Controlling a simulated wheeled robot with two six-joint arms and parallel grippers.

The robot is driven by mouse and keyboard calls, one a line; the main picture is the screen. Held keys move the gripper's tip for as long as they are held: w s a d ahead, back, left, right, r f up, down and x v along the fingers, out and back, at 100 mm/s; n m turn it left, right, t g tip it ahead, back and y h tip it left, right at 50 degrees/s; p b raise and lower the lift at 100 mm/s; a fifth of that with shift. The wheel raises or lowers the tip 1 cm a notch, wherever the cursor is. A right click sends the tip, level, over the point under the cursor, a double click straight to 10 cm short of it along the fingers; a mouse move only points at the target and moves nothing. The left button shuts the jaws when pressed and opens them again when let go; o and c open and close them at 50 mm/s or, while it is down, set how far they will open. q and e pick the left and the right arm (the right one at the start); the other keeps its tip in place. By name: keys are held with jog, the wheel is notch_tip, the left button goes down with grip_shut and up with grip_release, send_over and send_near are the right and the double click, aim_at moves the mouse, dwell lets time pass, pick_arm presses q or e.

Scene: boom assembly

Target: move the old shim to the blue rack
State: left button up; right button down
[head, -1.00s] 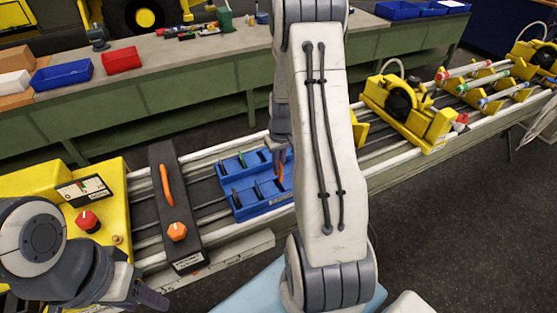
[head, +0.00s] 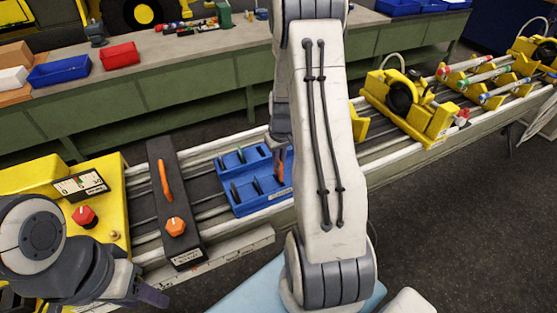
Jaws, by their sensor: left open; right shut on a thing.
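The blue rack (head: 262,203) sits on the rails in the middle, with several thin dark and green shims standing in its slots. My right gripper (head: 280,165) is at the rack's right part, reaching down close to it. My own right arm hides the rack's right side. My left gripper (head: 152,296) is open and empty at the lower left, away from the rack.
A black block with an orange handle and knob (head: 175,226) stands left of the rack. A yellow gauge box (head: 100,222) is further left. A yellow machine (head: 410,105) is on the rails at right. A green bench (head: 180,105) runs behind.

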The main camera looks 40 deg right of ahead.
aim_at(278, 171)
jog(key=shift+f, duration=0.15)
jog(key=shift+f+b, duration=1.65)
jog(key=shift+f, duration=0.2)
jog(key=c, duration=0.9)
grip_release()
jog(key=r, duration=0.3)
jog(key=r+b, duration=0.1)
jog(key=r, duration=0.3)
jog(key=s+r+b, duration=0.1)
jog(key=r, duration=0.2)
jog(key=shift+s+a+r, duration=0.1)
jog(key=shift+a+r, duration=0.05)
jog(key=shift+r, duration=0.1)
jog(key=shift+a, duration=0.1)
